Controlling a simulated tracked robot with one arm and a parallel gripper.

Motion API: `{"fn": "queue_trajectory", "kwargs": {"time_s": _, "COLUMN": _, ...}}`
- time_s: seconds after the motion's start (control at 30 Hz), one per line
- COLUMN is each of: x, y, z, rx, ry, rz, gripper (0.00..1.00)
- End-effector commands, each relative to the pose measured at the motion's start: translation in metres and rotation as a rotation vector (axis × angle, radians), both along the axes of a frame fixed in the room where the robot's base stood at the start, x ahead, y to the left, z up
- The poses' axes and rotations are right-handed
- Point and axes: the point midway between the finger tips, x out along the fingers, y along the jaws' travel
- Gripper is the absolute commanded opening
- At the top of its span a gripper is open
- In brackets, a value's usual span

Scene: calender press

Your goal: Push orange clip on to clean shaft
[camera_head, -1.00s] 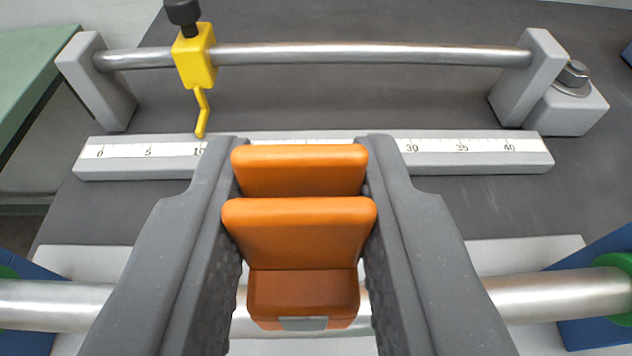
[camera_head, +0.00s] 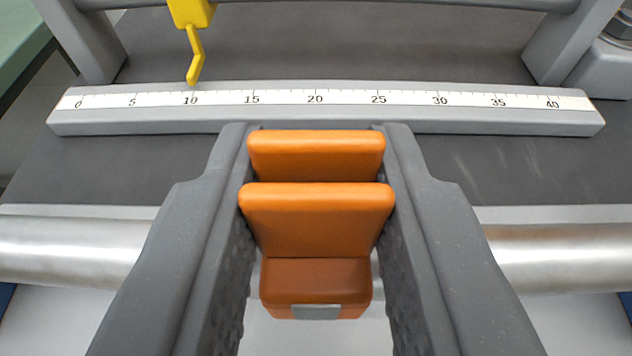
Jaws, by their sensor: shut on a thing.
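An orange clip (camera_head: 316,220) is held between the two grey fingers of my gripper (camera_head: 316,190). Its two upright tabs face up and a small grey patch shows on its lower front. The steel shaft (camera_head: 65,250) runs across the lower part of the view. It shows on both sides of my gripper and passes behind the fingers and clip. The clip is in line with the shaft's middle stretch, above or at it; I cannot tell whether they touch. The clip's underside is hidden.
A ruler bar (camera_head: 310,98) marked 0 to 40 lies beyond the gripper. A yellow pointer (camera_head: 192,40) hangs over it near 10. Grey end posts (camera_head: 575,40) stand at the back on both sides. A green surface (camera_head: 18,50) is at the upper left.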

Motion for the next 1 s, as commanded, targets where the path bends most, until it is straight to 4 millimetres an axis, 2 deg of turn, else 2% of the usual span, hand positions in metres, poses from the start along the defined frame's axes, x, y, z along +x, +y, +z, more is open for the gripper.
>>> {"fn": "queue_trajectory", "kwargs": {"time_s": 0.1, "x": 0.0000, "y": -0.0001, "z": 0.0004, "rx": 0.000, "ry": 0.000, "rz": 0.000, "gripper": 0.00}}
{"fn": "queue_trajectory", "kwargs": {"time_s": 0.13, "x": 0.0000, "y": -0.0001, "z": 0.0004, "rx": 0.000, "ry": 0.000, "rz": 0.000, "gripper": 0.16}}
{"fn": "queue_trajectory", "kwargs": {"time_s": 0.17, "x": 0.0001, "y": -0.0001, "z": 0.0005, "rx": 0.000, "ry": 0.000, "rz": 0.000, "gripper": 0.08}}
{"fn": "queue_trajectory", "kwargs": {"time_s": 0.2, "x": 0.0000, "y": -0.0002, "z": 0.0005, "rx": 0.000, "ry": 0.000, "rz": 0.000, "gripper": 0.07}}
{"fn": "queue_trajectory", "kwargs": {"time_s": 1.0, "x": 0.0004, "y": -0.0015, "z": -0.0061, "rx": 0.000, "ry": 0.000, "rz": -0.002, "gripper": 0.07}}
